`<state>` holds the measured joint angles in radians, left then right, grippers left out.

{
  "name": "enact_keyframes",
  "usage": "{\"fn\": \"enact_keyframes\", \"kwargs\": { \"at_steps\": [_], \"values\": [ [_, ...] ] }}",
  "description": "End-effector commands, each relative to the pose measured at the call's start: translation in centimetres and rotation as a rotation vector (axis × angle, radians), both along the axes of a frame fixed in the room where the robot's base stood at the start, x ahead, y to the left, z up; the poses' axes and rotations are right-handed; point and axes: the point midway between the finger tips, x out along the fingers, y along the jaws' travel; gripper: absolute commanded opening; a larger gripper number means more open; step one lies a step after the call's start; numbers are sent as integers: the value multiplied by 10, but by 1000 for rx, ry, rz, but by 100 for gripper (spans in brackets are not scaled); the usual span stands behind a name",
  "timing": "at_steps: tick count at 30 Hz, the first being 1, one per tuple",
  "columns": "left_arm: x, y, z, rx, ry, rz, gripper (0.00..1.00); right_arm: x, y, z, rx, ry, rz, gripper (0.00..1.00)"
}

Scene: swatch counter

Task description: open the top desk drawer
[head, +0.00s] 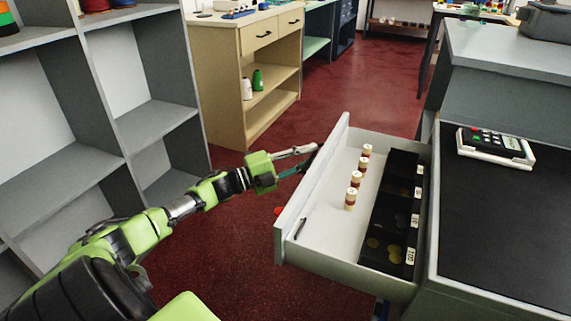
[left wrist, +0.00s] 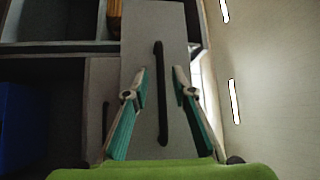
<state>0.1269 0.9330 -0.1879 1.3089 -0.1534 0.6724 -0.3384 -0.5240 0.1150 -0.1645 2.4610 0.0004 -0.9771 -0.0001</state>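The drawer (head: 330,220) is pulled well out from the counter at the right, its inside showing. Its pale front panel (left wrist: 140,25) fills the middle of the left wrist view, with a dark bar handle (left wrist: 161,100) on it. My left gripper (head: 312,157) is at the outer side of the front panel in the head view. In the left wrist view its fingers (left wrist: 160,75) are open, one on each side of the handle, with gaps to it. In the head view the panel hides the handle. My right gripper is not in view.
The drawer holds several upright rolls (head: 355,180) and a black coin tray (head: 385,230). A card terminal (head: 495,143) lies on the dark countertop (head: 500,220). Grey shelving (head: 160,120) stands at the left and a wooden cabinet (head: 225,80) behind. Red floor between them is clear.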

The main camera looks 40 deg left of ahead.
Motion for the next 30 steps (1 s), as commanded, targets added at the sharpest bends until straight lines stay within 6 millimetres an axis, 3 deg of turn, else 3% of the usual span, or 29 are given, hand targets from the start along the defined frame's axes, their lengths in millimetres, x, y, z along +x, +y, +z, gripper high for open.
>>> {"fn": "enact_keyframes", "kwargs": {
  "at_steps": [18,30],
  "values": [
    [-80,43,-13,1,3,1,24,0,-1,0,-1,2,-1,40],
    [-91,50,-14,1,0,0,24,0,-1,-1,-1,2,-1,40]
  ]
}}
